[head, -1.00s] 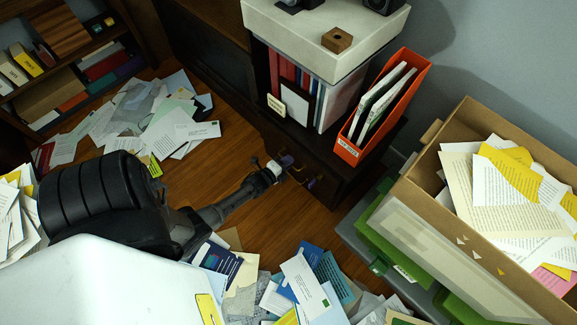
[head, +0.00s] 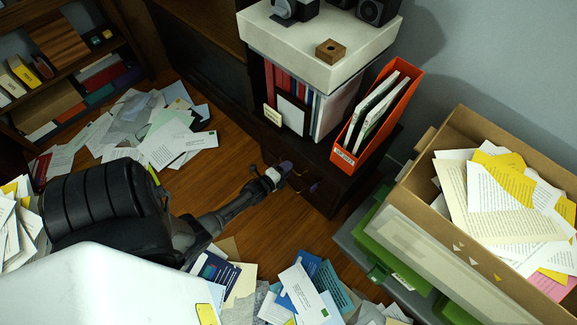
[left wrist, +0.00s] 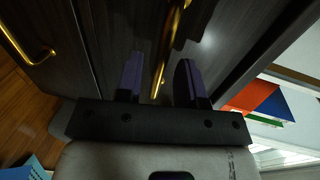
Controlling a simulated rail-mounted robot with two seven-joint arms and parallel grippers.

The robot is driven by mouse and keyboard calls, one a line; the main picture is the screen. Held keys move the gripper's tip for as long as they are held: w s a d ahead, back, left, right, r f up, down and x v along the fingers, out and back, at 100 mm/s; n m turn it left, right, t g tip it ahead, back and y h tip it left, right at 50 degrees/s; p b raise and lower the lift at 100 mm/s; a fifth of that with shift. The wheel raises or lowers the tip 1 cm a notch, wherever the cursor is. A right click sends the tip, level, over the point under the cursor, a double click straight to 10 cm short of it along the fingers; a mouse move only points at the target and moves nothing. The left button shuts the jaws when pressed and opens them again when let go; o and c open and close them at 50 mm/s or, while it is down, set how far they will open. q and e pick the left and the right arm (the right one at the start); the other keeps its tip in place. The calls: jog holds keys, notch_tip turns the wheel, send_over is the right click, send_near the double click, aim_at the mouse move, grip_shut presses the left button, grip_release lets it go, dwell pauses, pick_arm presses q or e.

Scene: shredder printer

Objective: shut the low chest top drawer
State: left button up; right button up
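The low chest (head: 335,198) is dark wood and stands below the white box and the orange file holder in the head view. My left gripper (head: 286,168) is at its front face. In the left wrist view my left gripper (left wrist: 160,80) is open, with two purple-padded fingers apart. A brass handle (left wrist: 163,62) on a dark front (left wrist: 210,42) shows between and beyond the fingers; I cannot tell if they touch it. A second brass handle (left wrist: 35,56) is on a dark panel at the left. How far the top drawer stands out is unclear. My right gripper is not in view.
An orange file holder (head: 345,160) and a white box (head: 300,35) are above the chest. A cardboard box of papers (head: 440,130) and green-grey bins (head: 375,240) stand to the right. Loose papers (head: 165,135) cover much of the wood floor.

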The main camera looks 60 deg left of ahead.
pick_arm(q)
jog(key=p+v, duration=0.5)
jog(key=v, duration=0.7)
jog(key=shift+s, duration=0.25)
